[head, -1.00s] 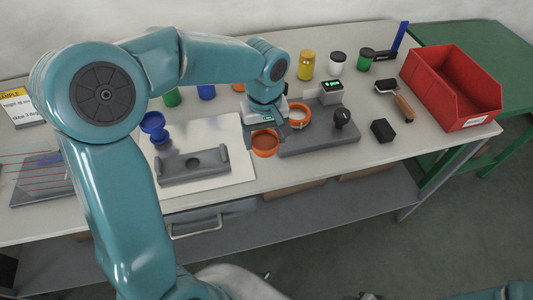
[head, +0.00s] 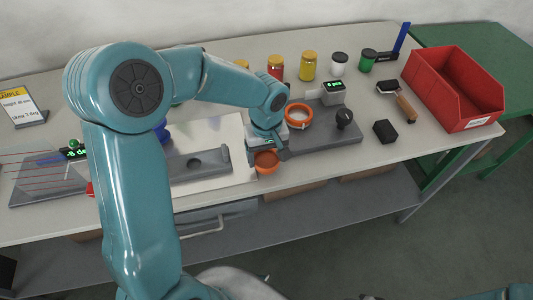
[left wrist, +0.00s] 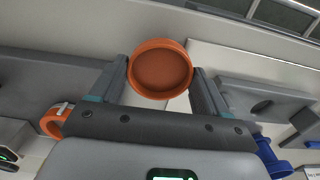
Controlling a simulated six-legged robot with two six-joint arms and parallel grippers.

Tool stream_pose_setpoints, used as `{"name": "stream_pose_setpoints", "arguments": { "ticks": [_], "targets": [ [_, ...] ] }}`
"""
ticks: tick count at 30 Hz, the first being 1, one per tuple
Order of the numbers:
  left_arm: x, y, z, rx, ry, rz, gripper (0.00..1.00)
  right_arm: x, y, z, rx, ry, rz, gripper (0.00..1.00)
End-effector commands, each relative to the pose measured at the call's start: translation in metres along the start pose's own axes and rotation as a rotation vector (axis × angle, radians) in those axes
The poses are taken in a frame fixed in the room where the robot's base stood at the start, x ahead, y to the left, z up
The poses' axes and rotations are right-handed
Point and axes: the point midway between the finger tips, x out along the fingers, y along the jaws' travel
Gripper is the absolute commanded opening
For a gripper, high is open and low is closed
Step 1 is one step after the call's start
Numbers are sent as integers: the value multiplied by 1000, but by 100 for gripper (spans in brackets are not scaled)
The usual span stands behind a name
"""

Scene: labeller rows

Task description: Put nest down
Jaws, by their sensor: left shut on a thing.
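An orange round nest (head: 266,163), shallow and cup-like, is between the fingers of my left gripper (head: 266,153). In the left wrist view the nest (left wrist: 160,70) has a finger on each side touching its rim, and its open face shows empty. My left gripper is shut on it, near the table's front edge, between the white board (head: 238,140) and the grey base plate (head: 325,127). I cannot tell whether the nest touches the table. A second orange ring (head: 299,115) with a pale inside sits on the grey base plate. My right gripper is not in view.
A grey block (head: 205,163) with a round hollow lies on the white board to the left. A small readout (head: 332,93), a black block (head: 385,131), a brush (head: 403,105) and a red bin (head: 455,88) stand to the right. Several jars line the back.

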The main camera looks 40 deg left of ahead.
Motion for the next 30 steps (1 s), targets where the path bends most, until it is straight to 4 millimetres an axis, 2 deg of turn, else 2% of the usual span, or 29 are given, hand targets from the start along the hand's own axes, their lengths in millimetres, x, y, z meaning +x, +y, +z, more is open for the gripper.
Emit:
{"name": "stream_pose_setpoints", "arguments": {
  "ticks": [1,3,10,14,24,30],
  "targets": [
    [1,0,0,0,0,1,82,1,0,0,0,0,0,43],
    [0,0,0,0,0,0,100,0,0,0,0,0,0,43],
    [-1,0,0,0,0,0,100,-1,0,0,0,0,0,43],
    [-12,0,0,-1,2,2,100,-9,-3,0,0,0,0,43],
    [-89,1,-1,0,4,5,100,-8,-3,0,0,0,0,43],
    [-119,1,0,0,2,2,100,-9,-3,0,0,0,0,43]
  ]
}}
